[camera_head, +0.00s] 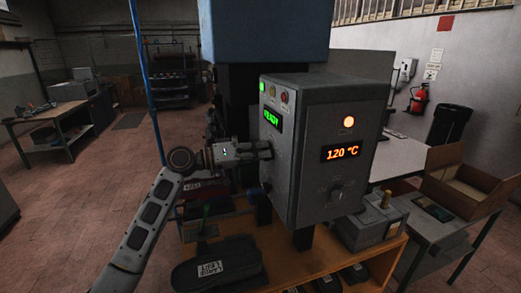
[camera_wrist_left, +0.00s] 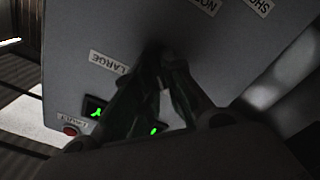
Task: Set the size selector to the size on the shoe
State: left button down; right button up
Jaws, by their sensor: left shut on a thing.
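The grey press control box (camera_head: 300,170) stands in the middle of the head view. My left gripper (camera_head: 268,150) reaches its left face from the left. In the left wrist view, the gripper (camera_wrist_left: 165,75) is shut on a small dark part at the panel, likely the size selector, mostly hidden by the fingers. Its pointing direction cannot be told. A "LARGE" label (camera_wrist_left: 108,62) sits beside the fingers; other labels are cut off at the top. A dark shoe-like piece (camera_head: 215,262) with a white label lies on the wooden bench; its print is hard to read. My right gripper is not in view.
A green READY display (camera_head: 272,118) and an orange 120 °C display (camera_head: 342,151) are lit. A dial (camera_head: 337,192) is on the box's right face. More dark pieces (camera_head: 357,272) lie at the bench front. A cardboard box (camera_head: 470,185) stands on a table at right.

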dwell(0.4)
pick_arm(q)
jog(key=c, duration=1.5)
grip_release()
jog(key=shift+a, duration=0.15)
jog(key=v, duration=1.2)
